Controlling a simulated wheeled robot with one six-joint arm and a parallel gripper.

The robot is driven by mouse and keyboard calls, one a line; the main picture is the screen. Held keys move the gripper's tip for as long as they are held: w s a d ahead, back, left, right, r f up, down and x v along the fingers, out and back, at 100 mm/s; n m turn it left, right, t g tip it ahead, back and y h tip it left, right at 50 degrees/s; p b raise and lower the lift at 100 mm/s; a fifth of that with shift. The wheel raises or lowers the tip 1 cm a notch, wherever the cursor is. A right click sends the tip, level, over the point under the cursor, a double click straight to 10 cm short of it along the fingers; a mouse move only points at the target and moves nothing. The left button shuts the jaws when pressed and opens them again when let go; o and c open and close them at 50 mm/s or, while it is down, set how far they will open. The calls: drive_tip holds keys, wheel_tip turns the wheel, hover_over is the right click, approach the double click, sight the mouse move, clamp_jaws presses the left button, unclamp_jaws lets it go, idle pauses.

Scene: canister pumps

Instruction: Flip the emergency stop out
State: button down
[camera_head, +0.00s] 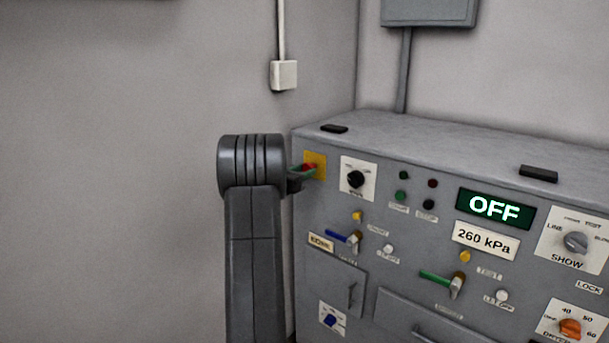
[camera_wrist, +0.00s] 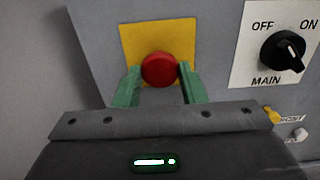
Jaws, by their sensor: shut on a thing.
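The emergency stop is a round red button on a yellow square plate at the upper left of the grey control panel. In the head view the red button (camera_head: 308,167) is partly hidden by my gripper, and the yellow plate (camera_head: 319,160) shows behind it. In the wrist view the red button (camera_wrist: 160,69) sits in the middle of the yellow plate (camera_wrist: 131,42). My gripper (camera_wrist: 160,77) has green fingers, one on each side of the button, shut on it. In the head view my gripper (camera_head: 303,172) reaches the panel from the left.
Right of the button is the black MAIN knob (camera_wrist: 282,50), which also shows in the head view (camera_head: 356,179). The display (camera_head: 495,208) reads OFF, and a label (camera_head: 486,241) reads 260 kPa. Blue (camera_head: 344,237) and green (camera_head: 441,280) handled levers stick out below.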

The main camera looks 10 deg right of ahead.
drive_tip(key=shift+f, duration=0.1)
drive_tip(key=c, duration=0.9)
unclamp_jaws()
drive_tip(key=shift+a, duration=0.15)
drive_tip(key=shift+s, duration=0.1)
drive_tip(key=b+v, duration=0.2)
drive_tip(key=v, duration=1.1)
drive_tip(key=shift+s+a, duration=0.25)
drive_tip(key=shift+a, duration=0.05)
drive_tip(key=p+x, duration=0.2)
drive_tip(key=x, duration=1.2)
drive_tip(key=shift+w+d+r, duration=0.1)
drive_tip(key=shift+d+r, duration=0.05)
drive_tip(key=shift+r, duration=0.05)
drive_tip(key=shift+w+d+p, duration=0.2)
drive_tip(key=shift+p, duration=0.4)
drive_tip(key=shift+f, duration=0.1)
